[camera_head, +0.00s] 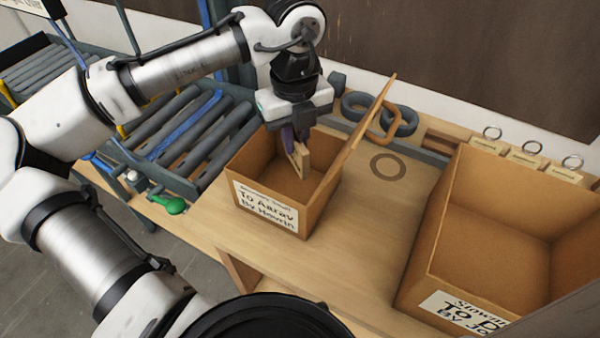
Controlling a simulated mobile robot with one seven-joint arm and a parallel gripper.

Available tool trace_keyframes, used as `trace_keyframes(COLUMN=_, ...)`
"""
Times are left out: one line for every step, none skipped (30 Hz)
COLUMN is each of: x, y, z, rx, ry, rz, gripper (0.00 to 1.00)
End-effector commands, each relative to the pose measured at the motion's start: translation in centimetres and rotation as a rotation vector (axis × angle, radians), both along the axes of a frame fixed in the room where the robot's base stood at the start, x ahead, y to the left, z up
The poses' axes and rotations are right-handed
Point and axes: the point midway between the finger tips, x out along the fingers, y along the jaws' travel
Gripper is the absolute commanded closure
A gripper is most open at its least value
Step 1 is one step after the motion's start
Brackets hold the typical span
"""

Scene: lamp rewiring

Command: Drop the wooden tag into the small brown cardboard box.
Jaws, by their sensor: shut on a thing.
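The small brown cardboard box (247,175) stands on the wooden workbench (370,225) with its top open and a white label on its front. One flap stands up on its right side. My gripper (293,150) points down over the box opening. It is shut on the wooden tag (301,160), a small pale piece that hangs within the box opening. The fingertips are partly hidden by the tag, and I cannot tell whether the tag touches the box floor.
A larger open cardboard box (490,240) stands at the right. Several tagged rings (527,147) lie behind it. A roller rack (190,135) and a green-knobbed part (173,205) are at the left. Bench between the boxes is clear.

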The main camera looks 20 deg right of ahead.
Motion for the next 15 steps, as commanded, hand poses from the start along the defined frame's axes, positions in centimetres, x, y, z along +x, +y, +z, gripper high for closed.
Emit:
trace_keyframes(x=0.01, y=0.00, z=0.02, rx=0.000, ry=0.000, rz=0.000, gripper=1.00)
trace_keyframes(x=0.01, y=0.00, z=0.04, rx=0.000, ry=0.000, rz=0.000, gripper=1.00)
trace_keyframes(x=0.01, y=0.00, z=0.06, rx=0.000, ry=0.000, rz=0.000, gripper=1.00)
trace_keyframes(x=0.01, y=0.00, z=0.06, rx=0.000, ry=0.000, rz=0.000, gripper=1.00)
trace_keyframes(x=0.01, y=0.00, z=0.06, rx=0.000, ry=0.000, rz=0.001, gripper=1.00)
trace_keyframes(x=0.01, y=0.00, z=0.06, rx=0.000, ry=0.000, rz=0.001, gripper=0.83)
trace_keyframes(x=0.01, y=0.00, z=0.06, rx=0.000, ry=0.000, rz=0.001, gripper=0.80)
trace_keyframes(x=0.01, y=0.00, z=0.06, rx=0.000, ry=0.000, rz=0.001, gripper=0.76)
trace_keyframes(x=0.01, y=0.00, z=0.06, rx=0.000, ry=0.000, rz=0.001, gripper=0.70)
trace_keyframes(x=0.01, y=0.00, z=0.06, rx=0.000, ry=0.000, rz=0.001, gripper=0.66)
trace_keyframes(x=0.01, y=0.00, z=0.06, rx=0.000, ry=0.000, rz=0.001, gripper=0.62)
trace_keyframes(x=0.01, y=0.00, z=0.06, rx=0.000, ry=0.000, rz=0.001, gripper=0.61)
trace_keyframes(x=0.01, y=0.00, z=0.06, rx=0.000, ry=0.000, rz=0.001, gripper=0.61)
trace_keyframes(x=0.01, y=0.00, z=0.06, rx=0.000, ry=0.000, rz=0.001, gripper=0.61)
trace_keyframes(x=0.01, y=0.00, z=0.05, rx=0.000, ry=0.000, rz=0.001, gripper=0.61)
